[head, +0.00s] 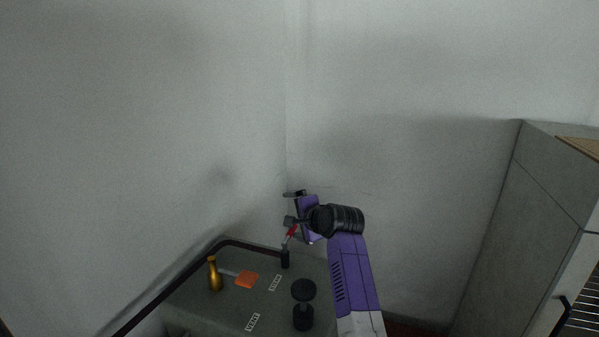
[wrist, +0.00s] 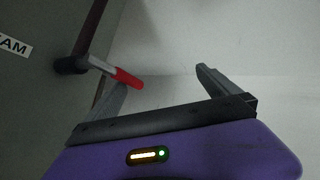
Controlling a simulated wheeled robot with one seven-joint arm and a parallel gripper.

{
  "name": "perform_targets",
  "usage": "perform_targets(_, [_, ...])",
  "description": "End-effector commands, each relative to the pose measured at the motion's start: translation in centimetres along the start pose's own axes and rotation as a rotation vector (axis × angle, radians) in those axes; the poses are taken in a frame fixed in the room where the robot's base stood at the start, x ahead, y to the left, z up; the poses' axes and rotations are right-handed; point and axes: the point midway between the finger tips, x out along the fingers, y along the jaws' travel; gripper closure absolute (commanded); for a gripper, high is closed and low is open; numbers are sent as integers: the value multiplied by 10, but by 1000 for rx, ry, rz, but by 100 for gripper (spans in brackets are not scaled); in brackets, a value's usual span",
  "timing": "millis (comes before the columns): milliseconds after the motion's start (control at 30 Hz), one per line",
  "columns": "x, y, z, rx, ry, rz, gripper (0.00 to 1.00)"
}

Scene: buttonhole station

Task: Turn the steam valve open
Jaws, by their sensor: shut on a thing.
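The steam valve (head: 285,259) is a black post at the far corner of the grey station top, by a STEAM label. Its lever with a red grip (head: 292,231) slants up from the post. In the wrist view the red grip (wrist: 128,78) lies by the left finger of my gripper (wrist: 161,76). The right finger stands well apart from it, and the contact itself is hard to see. The valve's dark base (wrist: 70,65) shows at upper left.
A black round knob (head: 303,290) stands near a VENT label (head: 253,322). A brass bottle-shaped object (head: 214,275) and a flat orange piece (head: 247,280) are left on the station top (head: 200,297). Walls close in behind. A grey cabinet (head: 520,230) stands at right.

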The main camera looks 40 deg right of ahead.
Motion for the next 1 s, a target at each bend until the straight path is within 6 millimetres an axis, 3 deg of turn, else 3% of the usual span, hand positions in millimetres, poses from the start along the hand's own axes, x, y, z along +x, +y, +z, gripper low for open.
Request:
perform_targets(33, [-3,-14,7,0,-9,-20,34])
perform_targets(100, [-4,-14,6,0,-8,-20,41])
perform_targets(333, [-16,-11,1,0,-7,-19,51])
perform_targets(400, [-20,-9,-1,0,-6,-19,63])
perform_targets(1000, [-52,11,-19,1,0,-1,63])
